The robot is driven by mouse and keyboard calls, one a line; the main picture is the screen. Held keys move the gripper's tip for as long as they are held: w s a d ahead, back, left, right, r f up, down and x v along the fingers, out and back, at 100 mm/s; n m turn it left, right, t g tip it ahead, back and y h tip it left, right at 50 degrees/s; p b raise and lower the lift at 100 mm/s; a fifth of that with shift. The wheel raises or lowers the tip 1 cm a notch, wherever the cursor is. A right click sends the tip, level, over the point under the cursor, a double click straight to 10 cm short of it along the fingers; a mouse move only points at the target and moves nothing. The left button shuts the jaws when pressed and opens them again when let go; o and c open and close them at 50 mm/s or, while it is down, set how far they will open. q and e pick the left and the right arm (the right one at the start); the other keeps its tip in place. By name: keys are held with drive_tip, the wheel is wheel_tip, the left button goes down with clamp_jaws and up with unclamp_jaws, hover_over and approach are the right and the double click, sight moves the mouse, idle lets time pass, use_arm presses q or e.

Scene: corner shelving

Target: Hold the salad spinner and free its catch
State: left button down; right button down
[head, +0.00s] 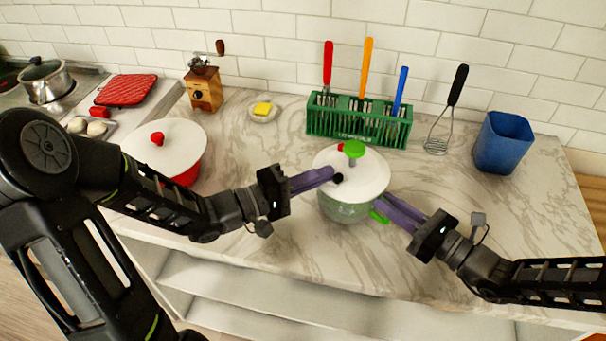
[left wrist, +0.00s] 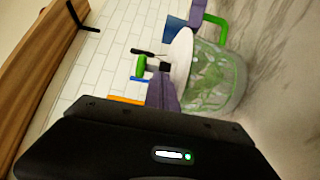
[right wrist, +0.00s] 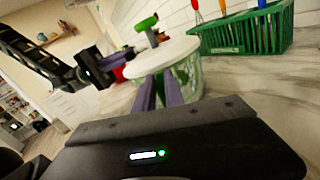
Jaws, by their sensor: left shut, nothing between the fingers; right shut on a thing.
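The salad spinner has a clear green-tinted bowl (head: 347,212), a white lid (head: 368,176) and a green crank knob (head: 354,149) on top. A small black knob (head: 338,179) sits at the lid's left edge, and a small red spot shows beside the crank. My left gripper (head: 331,175) is shut and empty, its tips at the black knob; whether they touch it I cannot tell. My right gripper (head: 380,206) is shut on the spinner's green side handle (head: 379,217). The bowl and handle (left wrist: 216,22) also show in the left wrist view; the right wrist view shows the lid (right wrist: 165,54).
A green cutlery rack (head: 358,121) with coloured-handled tools stands behind the spinner. A whisk (head: 440,130) and a blue bin (head: 502,143) are at the right. The front right counter is clear.

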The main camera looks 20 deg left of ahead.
use_arm(q)
drive_tip(key=s+a, duration=0.5)
drive_tip(key=a, duration=0.5)
drive_tip(key=shift+a, duration=0.25)
use_arm(e)
drive_tip(key=c, duration=1.3)
unclamp_jaws()
drive_tip(key=shift+c, duration=0.2)
drive_tip(key=v, duration=1.2)
drive_tip(key=shift+w, duration=0.1)
